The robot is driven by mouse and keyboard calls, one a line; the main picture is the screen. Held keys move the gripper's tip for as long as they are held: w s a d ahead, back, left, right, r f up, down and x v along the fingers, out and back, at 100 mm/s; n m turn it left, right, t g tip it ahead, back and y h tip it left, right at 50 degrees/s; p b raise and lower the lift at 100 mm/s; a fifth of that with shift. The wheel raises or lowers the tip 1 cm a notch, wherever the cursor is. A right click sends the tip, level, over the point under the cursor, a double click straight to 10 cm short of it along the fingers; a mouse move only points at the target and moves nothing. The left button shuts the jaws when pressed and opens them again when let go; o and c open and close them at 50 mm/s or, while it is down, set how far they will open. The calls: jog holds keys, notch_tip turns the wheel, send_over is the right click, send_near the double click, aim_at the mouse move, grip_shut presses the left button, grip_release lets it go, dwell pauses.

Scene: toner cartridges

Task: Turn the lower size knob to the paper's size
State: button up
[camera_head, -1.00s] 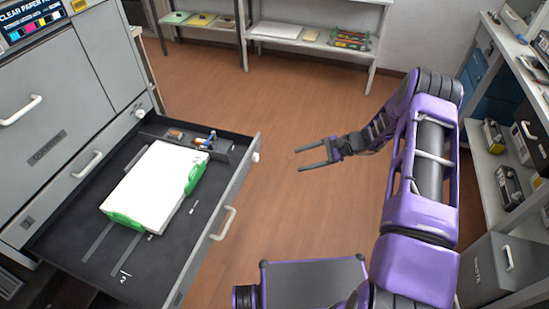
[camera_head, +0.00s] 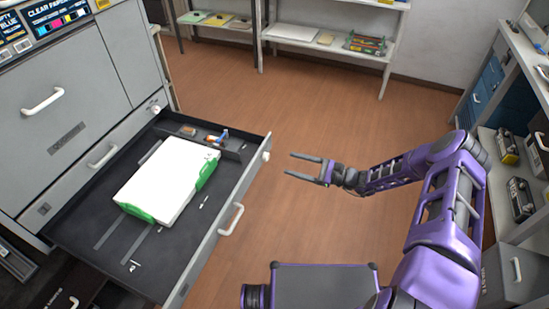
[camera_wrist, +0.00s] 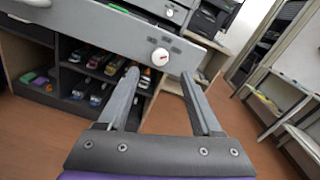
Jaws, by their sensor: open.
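The lower size knob (camera_head: 266,156) is a small white dial at the far end of the pulled-out drawer's front. In the wrist view the knob (camera_wrist: 160,57) shows a red mark, just above and between my fingertips. Its set size is too small to read. The white paper (camera_head: 168,178) lies in the open drawer (camera_head: 75,243) between green guides. My gripper (camera_head: 291,166) is open and empty, to the right of the knob and apart from it. In the wrist view my gripper (camera_wrist: 160,75) points toward the drawer front.
The drawer's handle (camera_head: 230,219) sticks out nearer me. Another white knob (camera_head: 155,109) is on the closed drawer above. Shelves (camera_head: 330,40) stand at the back, and a shelving unit (camera_head: 505,215) is at the right. The floor (camera_head: 330,110) between is clear.

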aim_at(268, 157)
jog(key=x, duration=0.7)
jog(key=shift+a, duration=0.2)
jog(key=shift+f, duration=0.1)
grip_shut()
